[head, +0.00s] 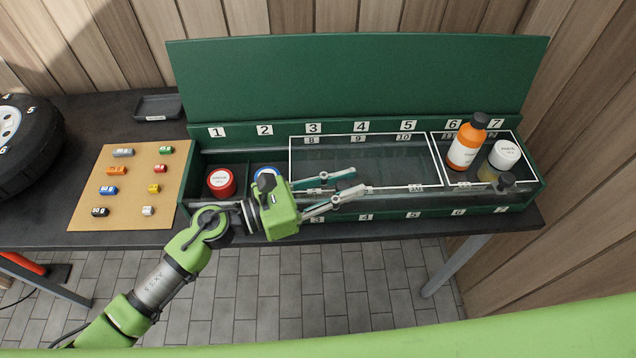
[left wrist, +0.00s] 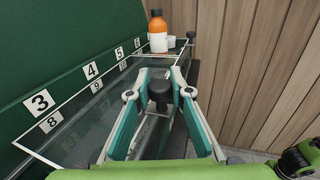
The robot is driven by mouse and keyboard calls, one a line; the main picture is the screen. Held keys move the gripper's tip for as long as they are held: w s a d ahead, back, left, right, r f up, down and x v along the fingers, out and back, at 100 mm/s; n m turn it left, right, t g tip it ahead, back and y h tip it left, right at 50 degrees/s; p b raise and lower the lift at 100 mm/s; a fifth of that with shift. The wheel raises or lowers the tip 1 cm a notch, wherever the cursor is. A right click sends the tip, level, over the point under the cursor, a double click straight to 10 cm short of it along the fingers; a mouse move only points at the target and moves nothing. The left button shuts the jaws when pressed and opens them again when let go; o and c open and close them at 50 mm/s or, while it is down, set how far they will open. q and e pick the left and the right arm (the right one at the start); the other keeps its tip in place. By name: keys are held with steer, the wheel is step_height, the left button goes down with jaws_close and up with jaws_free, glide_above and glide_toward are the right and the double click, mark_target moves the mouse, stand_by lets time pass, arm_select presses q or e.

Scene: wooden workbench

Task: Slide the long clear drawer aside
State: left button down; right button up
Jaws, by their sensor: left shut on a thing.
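The long clear drawer (head: 375,158), outlined in white, lies across the middle of the open green toolbox (head: 345,75), by the labels 3 to 5. My left gripper (head: 356,182) is at the drawer's front edge. In the left wrist view its teal-padded fingers (left wrist: 160,90) are shut on a dark knob (left wrist: 160,92), one finger on each side. The fingers hide that knob in the head view. My right gripper is in neither view.
A red-lidded jar (head: 221,180) and a partly hidden blue-lidded one (head: 267,173) stand in the left compartments. At the right end are an orange bottle (head: 464,148), a white-lidded jar (head: 506,153) and another dark knob (head: 505,180). A cork board (head: 128,185) lies left of the toolbox.

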arm_select(q)
steer(key=shift+d, duration=0.35)
steer(key=c, duration=1.8)
jaws_free()
steer(key=shift+d, duration=0.2)
steer(key=v, duration=1.2)
